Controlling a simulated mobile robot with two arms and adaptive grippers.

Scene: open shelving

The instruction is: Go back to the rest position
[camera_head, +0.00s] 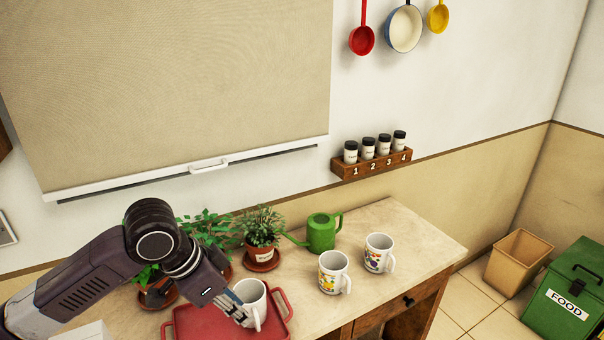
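My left arm comes in from the left, and its gripper (238,312) points down at a white mug (252,294). The fingers overlap the mug's left side in the head view; I cannot tell whether they touch it or how far apart they are. The mug stands upright on a red tray (190,325) with raised handles, at the front of the worktop. The lower edge of the picture cuts off part of the tray. My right gripper is not in view.
Two patterned mugs (334,272) (379,253) and a green watering can (322,232) stand on the worktop (405,229). Potted plants (262,230) are close behind my gripper. A spice rack (371,164) hangs on the wall. A green food bin (566,298) stands at right.

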